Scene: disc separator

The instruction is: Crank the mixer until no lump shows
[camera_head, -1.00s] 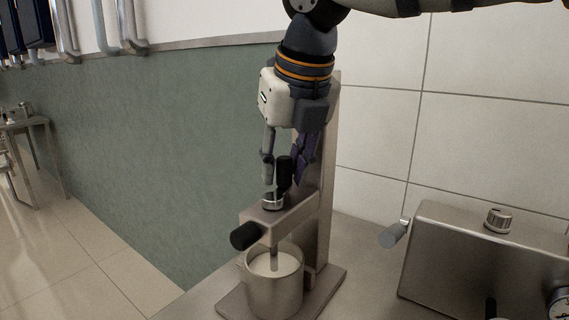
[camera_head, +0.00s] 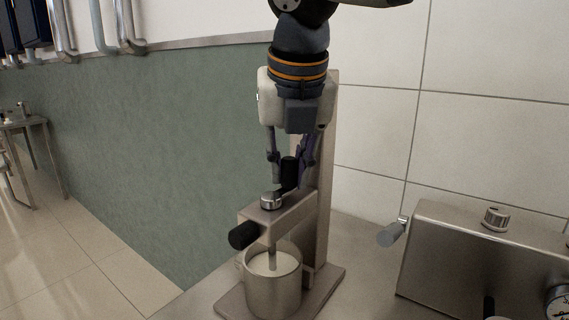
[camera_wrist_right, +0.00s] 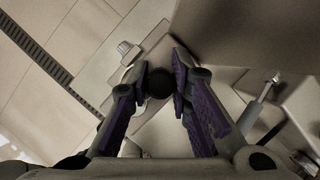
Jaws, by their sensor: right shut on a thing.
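The mixer's metal stand (camera_head: 325,180) rises from a flat base on the counter. A steel cup (camera_head: 272,290) stands under its arm, holding white liquid (camera_head: 285,263) with the stirring shaft (camera_head: 272,258) in it. The visible liquid looks smooth; the shaft and rim hide part of it. The silver crank hub (camera_head: 271,201) sits on top of the arm. My right gripper (camera_head: 287,165) points down, its fingers shut around the upright black crank handle (camera_head: 289,172); the wrist view shows the round handle top (camera_wrist_right: 159,83) between the purple pads. My left gripper is out of view.
A black knob (camera_head: 243,236) sticks out at the front of the mixer arm. A metal box (camera_head: 470,260) with a dial and a side lever (camera_head: 392,235) stands at the right. The counter between box and mixer is clear. A tiled wall (camera_head: 490,130) is behind.

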